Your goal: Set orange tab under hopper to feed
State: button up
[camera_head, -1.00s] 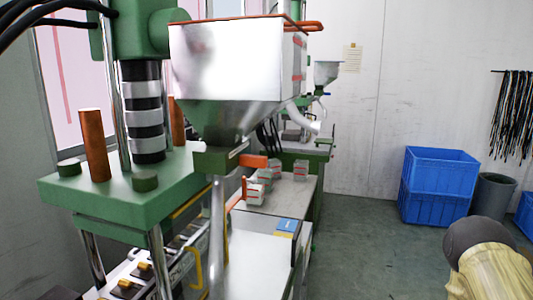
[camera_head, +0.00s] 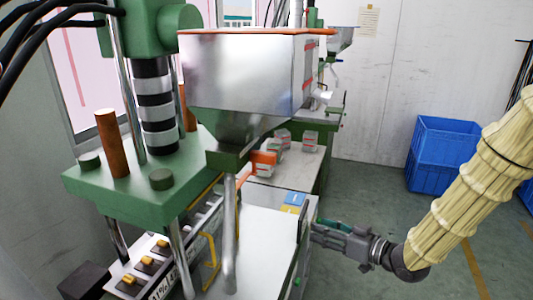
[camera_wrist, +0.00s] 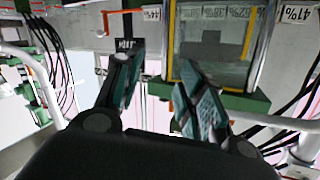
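The orange tab (camera_head: 264,157) sticks out to the right from the green block (camera_head: 228,160) under the grey metal hopper (camera_head: 245,75). My gripper (camera_head: 318,228) is to the right of and lower than the tab, beside the right edge of the white machine top, clearly apart from the tab. In the wrist view my gripper (camera_wrist: 158,58) has its two dark teal fingers spread with nothing between them. An orange bar shows at the top of the wrist view, but I cannot tell whether it is the tab.
The green press (camera_head: 140,190) with posts and an orange-brown rod stands left of the hopper. A metal pipe (camera_head: 230,230) drops below the hopper. Small grey boxes (camera_head: 310,141) sit on the bench behind. Blue crates (camera_head: 440,150) stand on the floor at right.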

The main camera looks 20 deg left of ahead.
aim_at(267, 153)
jog(key=s+a+r+n+g+y+p, duration=0.1)
jog(key=a+r+n+g+y+p, duration=0.2)
jog(key=r, duration=0.8)
jog(key=s+a+r+n+g, duration=0.25)
jog(key=r+n, duration=0.25)
jog(key=r, duration=0.6)
jog(key=shift+g, duration=0.35)
jog(key=a+p, duration=0.1)
jog(key=a, duration=0.2)
jog(key=w+a+p, duration=0.1)
jog(key=a+p, duration=0.1)
jog(key=a, duration=0.2)
jog(key=a+p, duration=0.1)
jog(key=a, duration=0.2)
jog(key=shift+w+a, duration=0.2)
grip_shut()
